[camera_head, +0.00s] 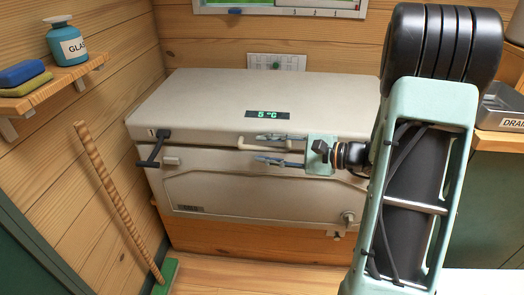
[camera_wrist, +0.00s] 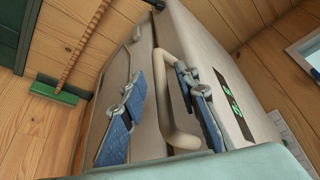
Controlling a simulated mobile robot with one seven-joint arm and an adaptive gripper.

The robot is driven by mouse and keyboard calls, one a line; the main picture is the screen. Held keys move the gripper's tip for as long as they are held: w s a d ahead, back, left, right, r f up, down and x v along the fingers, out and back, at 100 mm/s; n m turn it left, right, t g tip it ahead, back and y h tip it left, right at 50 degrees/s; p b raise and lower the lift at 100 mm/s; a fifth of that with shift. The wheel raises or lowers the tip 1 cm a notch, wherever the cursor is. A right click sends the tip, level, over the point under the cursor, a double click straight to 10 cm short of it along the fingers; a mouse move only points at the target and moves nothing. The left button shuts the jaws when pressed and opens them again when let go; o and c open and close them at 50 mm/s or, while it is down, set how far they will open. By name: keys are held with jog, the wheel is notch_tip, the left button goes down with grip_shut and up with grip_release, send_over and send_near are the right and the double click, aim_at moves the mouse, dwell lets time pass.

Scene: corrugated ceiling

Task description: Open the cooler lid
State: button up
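The beige cooler (camera_head: 200,110) stands against the wooden wall with its lid (camera_head: 215,92) shut. My gripper (camera_head: 262,149) is at the handle, fingers pointing left in the head view. In the wrist view, my gripper (camera_wrist: 160,80) is open, with blue-padded fingers apart and the handle between them, nearer the right finger. Contact with the handle cannot be told.
A black latch-like bar (camera_head: 153,148) sticks out at the cooler's left front. A striped broom (camera_head: 118,200) leans on the left wall. A wooden shelf (camera_head: 60,82) holds a blue bottle (camera_head: 66,42) and sponges (camera_head: 22,75). A metal box (camera_head: 500,108) sits on the right counter.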

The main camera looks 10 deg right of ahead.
jog(key=shift+x, duration=0.8)
jog(key=shift+w, duration=0.1)
grip_shut()
